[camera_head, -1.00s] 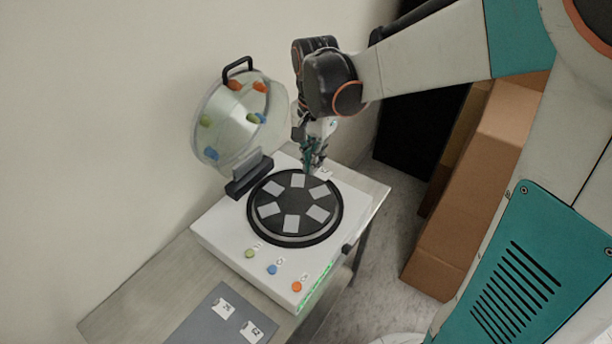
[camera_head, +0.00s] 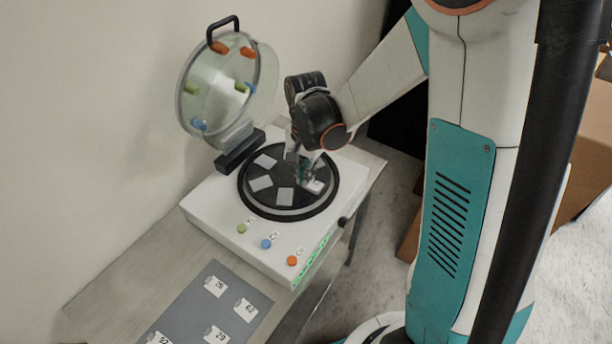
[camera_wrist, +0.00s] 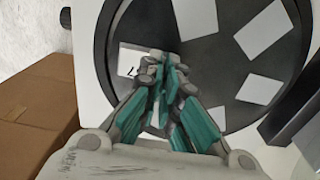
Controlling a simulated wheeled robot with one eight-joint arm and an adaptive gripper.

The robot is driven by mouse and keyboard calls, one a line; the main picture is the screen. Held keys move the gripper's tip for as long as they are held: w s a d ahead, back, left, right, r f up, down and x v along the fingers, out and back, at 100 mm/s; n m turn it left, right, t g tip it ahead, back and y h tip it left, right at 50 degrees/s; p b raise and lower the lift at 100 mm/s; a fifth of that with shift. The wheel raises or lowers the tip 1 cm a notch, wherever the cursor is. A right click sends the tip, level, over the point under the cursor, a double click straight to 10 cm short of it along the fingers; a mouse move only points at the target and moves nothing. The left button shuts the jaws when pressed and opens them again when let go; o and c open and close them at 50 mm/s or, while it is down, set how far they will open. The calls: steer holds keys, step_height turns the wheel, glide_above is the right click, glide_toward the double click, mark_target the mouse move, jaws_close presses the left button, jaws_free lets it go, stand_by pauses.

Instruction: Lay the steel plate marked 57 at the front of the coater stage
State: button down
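My gripper (camera_head: 306,178) is low over the right part of the black round coater stage (camera_head: 243,190). Its fingers are closed together at the tips, on the edge of a small pale plate (camera_head: 316,187). In the wrist view the plate (camera_wrist: 130,60) lies at the fingertips (camera_wrist: 158,66), over the stage near its rim. A dark mark shows on it, but the fingers cover part and the full number is not readable. I cannot tell whether the plate touches the stage. Other pale rectangles (camera_head: 261,183) lie around the stage.
The clear domed lid (camera_head: 220,85) stands open behind the stage, with coloured pegs on it. Coloured buttons (camera_head: 266,244) line the machine's front. A grey mat (camera_head: 185,318) holds several numbered plates, including 26 (camera_head: 215,286) and 62 (camera_head: 246,310). Cardboard boxes (camera_wrist: 35,105) stand beside the table.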

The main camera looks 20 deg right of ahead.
steer(key=shift+s, duration=0.1)
steer(key=c, duration=1.8)
jaws_free()
steer(key=shift+f, duration=0.2)
step_height(320, 180, up, 12)
steer(key=p, duration=0.4)
steer(key=s+r+n+t, duration=0.3)
steer(key=s+r+n, duration=0.2)
steer(key=s, duration=0.2)
steer(key=s+r+n+t, duration=0.4)
steer(key=s+n, duration=0.1)
steer(key=s, duration=0.3)
steer(key=shift+r+n, duration=0.35)
steer(key=shift+n, duration=0.05)
